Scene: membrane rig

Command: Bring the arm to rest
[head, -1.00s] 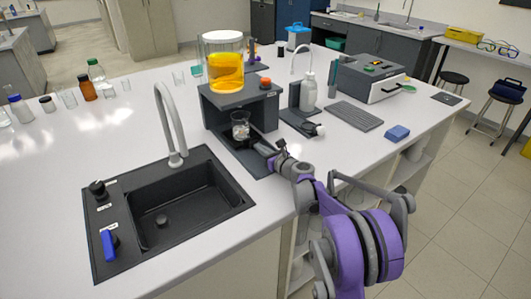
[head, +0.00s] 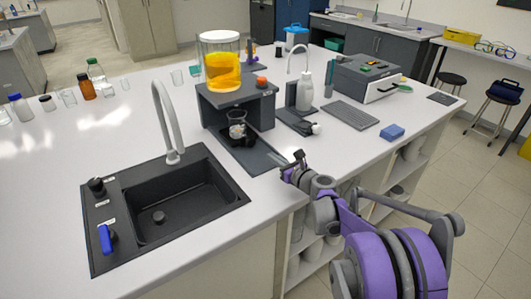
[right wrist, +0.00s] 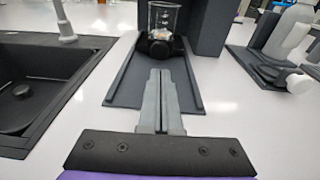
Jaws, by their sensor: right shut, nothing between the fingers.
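My right arm, purple and grey, comes in from the lower right of the head view. Its gripper (head: 277,159) is shut and empty, above the front end of the rig's dark base. In the right wrist view the two grey fingers (right wrist: 160,74) lie together and point towards a small glass beaker (right wrist: 163,18). The beaker (head: 237,125) stands on a black holder under the dark rig stand (head: 262,112), apart from the fingers. A clear vessel of amber liquid (head: 222,71) sits on top of the stand. My left gripper is not in view.
A black sink (head: 190,192) with a tall grey tap (head: 168,115) lies left of the rig. The bench's front edge is close to my arm.

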